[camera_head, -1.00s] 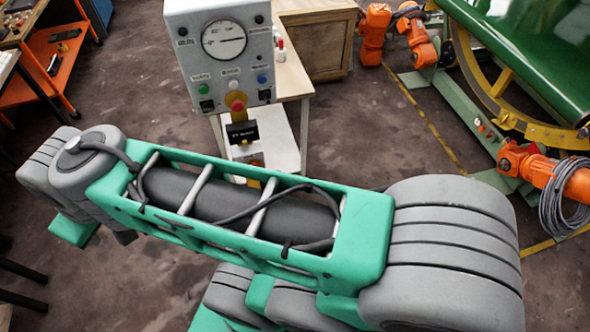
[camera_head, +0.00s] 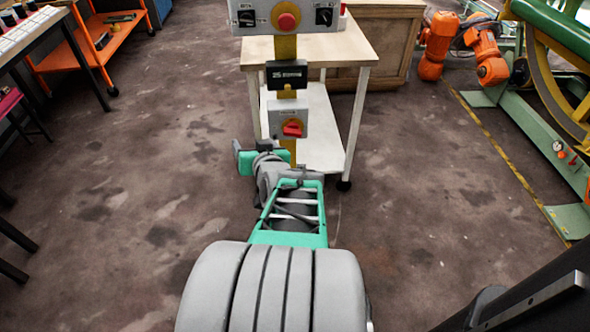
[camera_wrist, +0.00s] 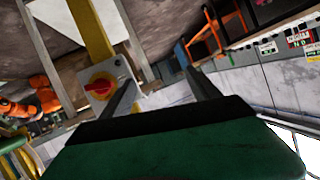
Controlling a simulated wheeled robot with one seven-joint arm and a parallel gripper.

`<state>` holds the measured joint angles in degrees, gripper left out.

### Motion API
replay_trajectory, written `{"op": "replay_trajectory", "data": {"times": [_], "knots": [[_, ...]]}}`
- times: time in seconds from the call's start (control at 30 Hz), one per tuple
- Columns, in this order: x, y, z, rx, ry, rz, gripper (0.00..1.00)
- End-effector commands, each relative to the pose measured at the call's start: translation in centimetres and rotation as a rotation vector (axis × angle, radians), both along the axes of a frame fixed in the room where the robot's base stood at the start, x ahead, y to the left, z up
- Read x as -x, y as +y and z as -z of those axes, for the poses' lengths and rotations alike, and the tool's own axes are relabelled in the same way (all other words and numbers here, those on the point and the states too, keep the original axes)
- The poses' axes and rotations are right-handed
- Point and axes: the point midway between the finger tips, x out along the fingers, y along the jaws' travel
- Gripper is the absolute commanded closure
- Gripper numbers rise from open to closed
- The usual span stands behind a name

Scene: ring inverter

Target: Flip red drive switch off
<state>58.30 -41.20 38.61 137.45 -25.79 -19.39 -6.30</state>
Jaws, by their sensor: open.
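The red drive switch (camera_head: 292,128) is a red rotary handle on a small grey box (camera_head: 283,108), mounted low on a yellow post (camera_head: 286,48). In the wrist view the red handle (camera_wrist: 100,88) sits on a yellow round plate, left of my fingers. My gripper (camera_wrist: 162,76) is open and empty, its two dark fingers apart. In the head view the end of my arm is just below and left of the switch box, and the fingers are hard to make out. I cannot tell the exact gap; no contact with the handle shows.
A grey control panel (camera_head: 262,18) with a red button (camera_head: 287,21) and a black plate (camera_head: 286,75) are above the switch on the post. A wooden-topped table (camera_head: 340,48) stands just behind. Orange robot arms (camera_head: 437,45) are at right.

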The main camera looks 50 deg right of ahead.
Motion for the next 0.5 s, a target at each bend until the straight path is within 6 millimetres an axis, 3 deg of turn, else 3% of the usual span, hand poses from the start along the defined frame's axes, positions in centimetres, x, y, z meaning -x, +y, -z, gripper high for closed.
{"op": "replay_trajectory", "data": {"times": [0.03, 0.17, 0.3, 0.5], "knots": [[1.7, -2.1, 5.1, 0.012, -0.049, 0.072, 0.29], [5.4, -5.8, 8.4, 0.059, -0.164, 0.22, 0.29], [7.8, -7.2, 5.5, 0.191, -0.282, 0.285, 0.29], [7.7, -7.6, 4.1, 0.222, -0.303, 0.291, 0.29]]}}
